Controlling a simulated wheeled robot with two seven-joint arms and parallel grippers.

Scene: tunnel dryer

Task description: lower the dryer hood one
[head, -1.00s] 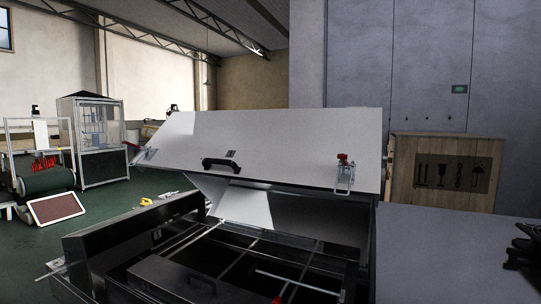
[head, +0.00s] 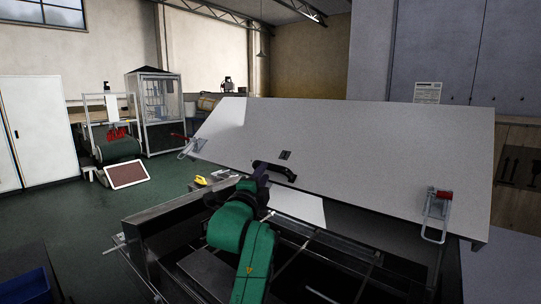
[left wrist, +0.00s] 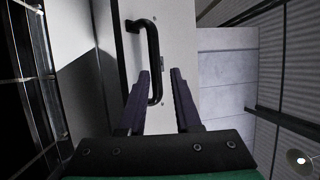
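The white dryer hood (head: 350,145) stands raised and tilted above the dark dryer frame in the head view. Its black handle (head: 275,171) is on the front panel, left of the middle; it also shows in the left wrist view (left wrist: 154,60). My left gripper (head: 262,170) is at the left end of the handle in the head view. In the left wrist view its two fingers (left wrist: 161,72) are apart, with the handle bar appearing between their tips. I cannot tell whether they touch it. My right gripper is not in view.
Red-handled latches hang at the hood's right (head: 437,213) and left (head: 187,146) ends. The dryer's open bed (head: 330,262) lies under the hood. A yellow object (head: 201,180) sits behind the frame. Green floor is open at left, before a white cabinet (head: 35,130).

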